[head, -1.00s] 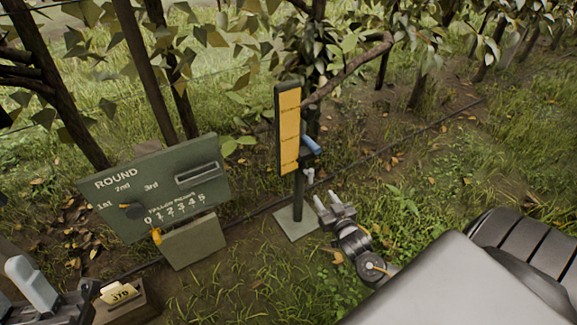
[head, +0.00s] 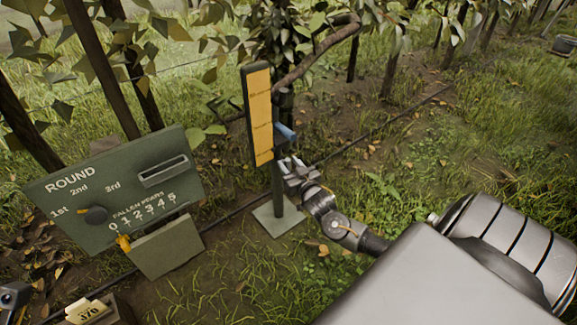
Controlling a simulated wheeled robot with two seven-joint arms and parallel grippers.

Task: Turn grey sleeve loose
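A grey post (head: 278,190) stands on a square pale base plate, with a yellow panel (head: 260,115) and a blue lever-like part (head: 286,133) at its upper right side. The small grey sleeve, seen below the blue part a second ago, is hidden or cannot be told apart from my fingers now. My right gripper (head: 291,165) is at that spot, fingers pointing up and left against the post. Whether its fingers are closed on the sleeve I cannot tell. Only a small grey piece of my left gripper (head: 12,296) shows at the lower left corner.
A box with a card (head: 88,312) is at the bottom left. Trees and branches stand behind; grass lies to the right.

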